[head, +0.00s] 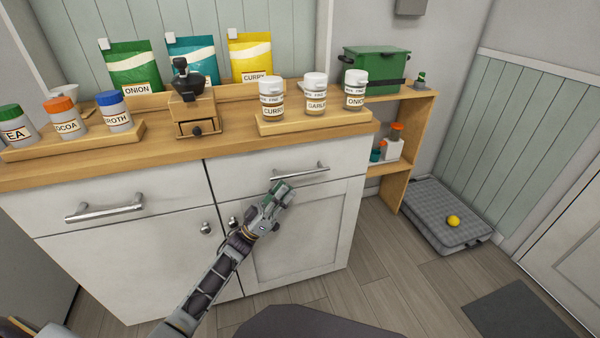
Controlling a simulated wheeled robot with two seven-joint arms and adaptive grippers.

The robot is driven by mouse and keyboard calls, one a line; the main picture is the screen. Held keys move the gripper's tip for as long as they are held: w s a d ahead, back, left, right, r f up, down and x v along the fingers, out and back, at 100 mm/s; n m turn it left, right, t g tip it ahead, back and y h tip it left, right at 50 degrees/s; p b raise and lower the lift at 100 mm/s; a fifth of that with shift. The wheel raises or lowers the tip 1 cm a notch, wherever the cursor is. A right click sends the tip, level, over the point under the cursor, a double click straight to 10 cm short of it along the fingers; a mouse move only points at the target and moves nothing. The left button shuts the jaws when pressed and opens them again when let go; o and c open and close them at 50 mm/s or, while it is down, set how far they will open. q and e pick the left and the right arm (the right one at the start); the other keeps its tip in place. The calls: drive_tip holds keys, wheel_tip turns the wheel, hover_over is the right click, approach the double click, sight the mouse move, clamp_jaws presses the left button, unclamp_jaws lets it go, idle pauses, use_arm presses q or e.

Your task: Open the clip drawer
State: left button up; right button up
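The white cabinet has two drawers under the counter, and neither shows a label naming it the clip drawer. The right drawer (240,177) looks closed, with a metal bar handle (302,172). The left drawer (165,190) also looks closed, with its own bar handle (104,208). My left gripper (284,190) is in front of the right drawer's lower part, just below and left of its handle. I cannot tell whether it touches the front or how far apart its fingers are. My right gripper is not in view.
Cupboard doors with round knobs (206,228) are below the drawers. The wooden counter (230,150) holds jars on trays, pouches and a small grinder (190,100). A shelf unit (410,120) and a grey pet bed (430,210) with a yellow ball (453,221) stand right.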

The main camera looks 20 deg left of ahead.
sight(299, 173)
use_arm(q)
drive_tip(key=shift+d+r, duration=0.1)
drive_tip(key=shift+b+x, duration=0.55)
drive_tip(key=shift+x, duration=3.15)
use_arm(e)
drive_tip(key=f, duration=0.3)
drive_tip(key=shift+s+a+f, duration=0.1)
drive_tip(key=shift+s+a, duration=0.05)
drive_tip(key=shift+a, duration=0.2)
use_arm(q)
drive_tip(key=shift+c, duration=0.2)
clamp_jaws()
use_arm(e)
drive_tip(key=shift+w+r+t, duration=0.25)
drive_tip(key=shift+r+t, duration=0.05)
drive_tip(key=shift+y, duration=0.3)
